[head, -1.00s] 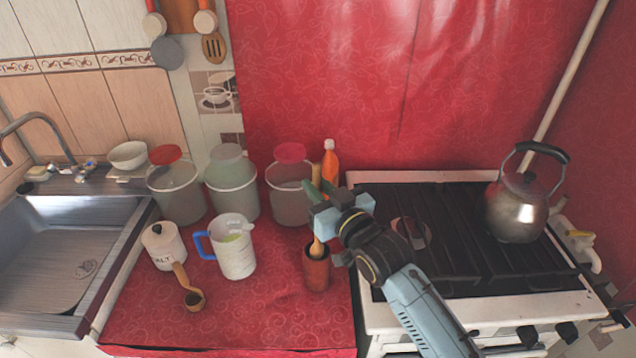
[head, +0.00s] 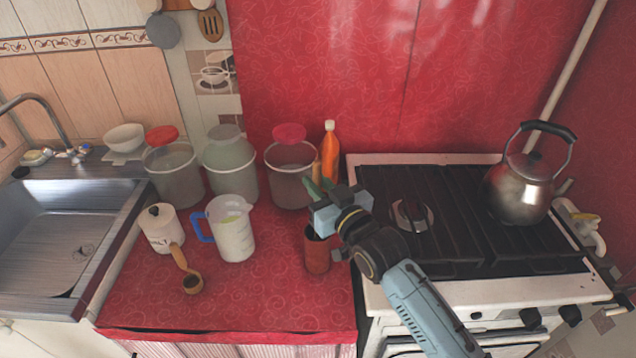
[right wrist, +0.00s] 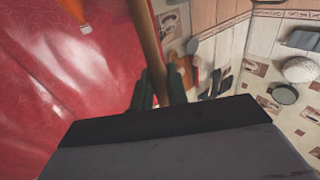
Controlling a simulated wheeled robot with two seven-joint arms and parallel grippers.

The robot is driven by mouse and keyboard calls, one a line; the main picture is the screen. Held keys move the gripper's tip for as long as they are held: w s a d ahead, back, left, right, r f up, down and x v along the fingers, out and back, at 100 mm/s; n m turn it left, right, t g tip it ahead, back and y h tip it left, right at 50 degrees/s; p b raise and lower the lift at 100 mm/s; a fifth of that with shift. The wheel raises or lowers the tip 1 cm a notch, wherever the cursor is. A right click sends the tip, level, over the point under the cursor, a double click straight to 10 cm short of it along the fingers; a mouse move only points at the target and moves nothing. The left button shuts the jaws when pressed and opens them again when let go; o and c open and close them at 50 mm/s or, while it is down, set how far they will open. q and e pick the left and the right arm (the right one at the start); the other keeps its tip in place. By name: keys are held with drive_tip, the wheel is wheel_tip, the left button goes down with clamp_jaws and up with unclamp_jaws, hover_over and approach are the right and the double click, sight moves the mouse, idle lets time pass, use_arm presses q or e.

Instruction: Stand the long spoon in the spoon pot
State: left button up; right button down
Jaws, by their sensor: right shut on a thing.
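My right gripper (head: 319,187) is shut on the long spoon (head: 316,168), a wooden one held roughly upright. Its shaft (right wrist: 147,45) runs between the two fingers (right wrist: 160,90) in the right wrist view. The spoon pot (head: 317,257), a reddish-brown cylinder, stands on the red counter near its right edge. The gripper is just above the pot's rim and hides part of it. The spoon's lower end is hidden, so I cannot tell how deep it is in the pot. My left gripper is not in view.
Several lidded jars and an orange bottle (head: 330,155) are behind.

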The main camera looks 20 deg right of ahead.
drive_tip(key=c, duration=1.3)
unclamp_jaws()
drive_tip(key=shift+s, duration=0.1)
drive_tip(key=v, duration=1.3)
